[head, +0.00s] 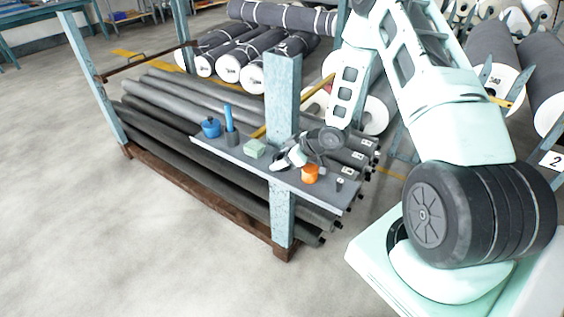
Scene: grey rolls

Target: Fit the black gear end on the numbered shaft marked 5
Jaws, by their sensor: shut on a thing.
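My gripper (283,161) is above the narrow grey shelf on the rack, between a green box and an orange item. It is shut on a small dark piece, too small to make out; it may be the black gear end. Dark shafts lie stacked in the rack behind and below the shelf. Several shaft ends at the right carry white number tags (345,170), too small to read surely, so I cannot tell which is marked 5. My wrist hides some of these ends. A small black piece (339,184) stands at the shelf's right end.
On the shelf (222,149) are a blue pot (211,128), a blue rod in a dark cup (231,130), the green box (254,149) and the orange item (310,174). Floor at the left is clear.

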